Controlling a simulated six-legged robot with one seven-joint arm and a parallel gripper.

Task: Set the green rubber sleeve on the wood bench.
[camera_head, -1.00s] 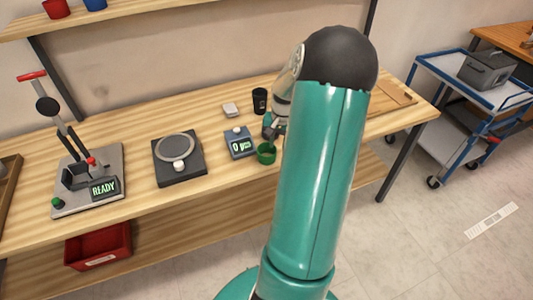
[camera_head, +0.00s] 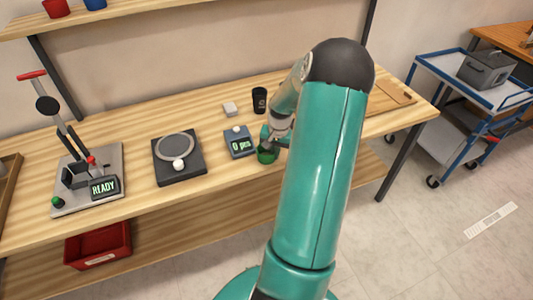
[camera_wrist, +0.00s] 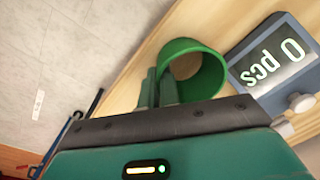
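The green rubber sleeve (camera_head: 267,155) is a short open ring at the front of the wood bench (camera_head: 222,183), just right of the small blue counter display. In the wrist view the sleeve (camera_wrist: 207,50) opens toward the camera and pale wood shows behind it. My gripper (camera_wrist: 158,88) has its two green fingers close together at the sleeve's near-left wall, one outside and one inside, so it appears shut on that wall. My gripper (camera_head: 268,140) also shows in the head view, low over the bench. I cannot tell whether the sleeve's underside touches the wood.
The blue counter (camera_head: 239,142) reads "0 pcs". A dark scale (camera_head: 180,168) and a press marked READY (camera_head: 93,190) are left. A wooden board (camera_head: 391,99) lies right. Bare wood lies in front.

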